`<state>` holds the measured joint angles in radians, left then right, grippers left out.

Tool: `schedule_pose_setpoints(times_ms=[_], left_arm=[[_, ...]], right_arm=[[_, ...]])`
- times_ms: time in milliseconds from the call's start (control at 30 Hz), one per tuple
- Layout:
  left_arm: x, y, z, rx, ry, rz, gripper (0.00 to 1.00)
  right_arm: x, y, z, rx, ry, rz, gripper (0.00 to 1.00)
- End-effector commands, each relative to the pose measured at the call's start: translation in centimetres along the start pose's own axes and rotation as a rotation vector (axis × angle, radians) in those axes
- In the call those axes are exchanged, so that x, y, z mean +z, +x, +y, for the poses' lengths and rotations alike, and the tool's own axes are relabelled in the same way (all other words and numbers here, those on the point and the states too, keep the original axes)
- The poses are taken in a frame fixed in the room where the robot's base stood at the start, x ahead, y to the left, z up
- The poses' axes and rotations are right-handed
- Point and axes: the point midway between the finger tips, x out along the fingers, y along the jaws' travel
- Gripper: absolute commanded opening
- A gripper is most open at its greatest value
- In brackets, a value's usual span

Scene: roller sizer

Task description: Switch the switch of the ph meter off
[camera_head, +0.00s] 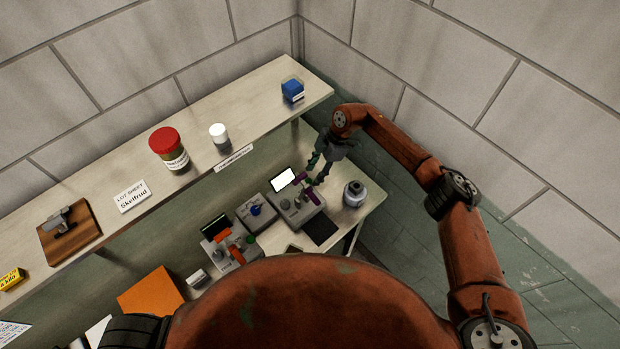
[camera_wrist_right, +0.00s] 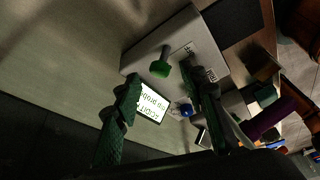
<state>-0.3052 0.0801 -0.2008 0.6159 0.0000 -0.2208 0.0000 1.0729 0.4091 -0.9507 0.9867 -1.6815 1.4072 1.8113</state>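The pH meter appears to be the grey box (camera_head: 303,211) with a lit white screen (camera_head: 284,180) on the lower bench. In the right wrist view its screen (camera_wrist_right: 152,103) shows text that seems to include "pH probe". My right gripper (camera_head: 316,170) is above the meter. In its wrist view the green fingers (camera_wrist_right: 160,78) are spread apart with the green lever between their tips; contact cannot be told. My left gripper is not in view.
A grey box with a blue knob (camera_head: 256,210) and a device with orange parts (camera_head: 232,243) stand to the left. The upper shelf (camera_head: 262,105) holds a red-lidded jar (camera_head: 168,147) and a blue box (camera_head: 292,91).

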Motion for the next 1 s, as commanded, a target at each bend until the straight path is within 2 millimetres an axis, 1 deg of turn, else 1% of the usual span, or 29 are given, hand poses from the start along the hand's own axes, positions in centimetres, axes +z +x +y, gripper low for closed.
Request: schedule_pose_setpoints(times_ms=[100, 200, 300, 400, 633, 1000], left_arm=[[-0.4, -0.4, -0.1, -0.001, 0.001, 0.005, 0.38], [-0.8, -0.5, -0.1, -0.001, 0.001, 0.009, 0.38], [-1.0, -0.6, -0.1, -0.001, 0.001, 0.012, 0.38], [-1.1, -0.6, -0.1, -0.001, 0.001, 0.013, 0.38], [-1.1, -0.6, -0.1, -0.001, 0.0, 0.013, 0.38], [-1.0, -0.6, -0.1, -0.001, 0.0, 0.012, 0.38]], right_arm=[[-0.2, 1.9, -0.1, -0.002, 0.001, 0.002, 0.38], [-0.2, 3.0, 0.0, 0.0, 0.001, 0.003, 0.38], [-0.1, 3.8, 0.0, 0.0, 0.0, 0.002, 0.38], [0.0, 4.1, 0.0, 0.001, 0.001, 0.002, 0.38], [-0.1, 4.2, 0.0, 0.002, 0.0, 0.003, 0.38], [-0.1, 4.1, 0.0, 0.002, 0.0, 0.003, 0.13]])
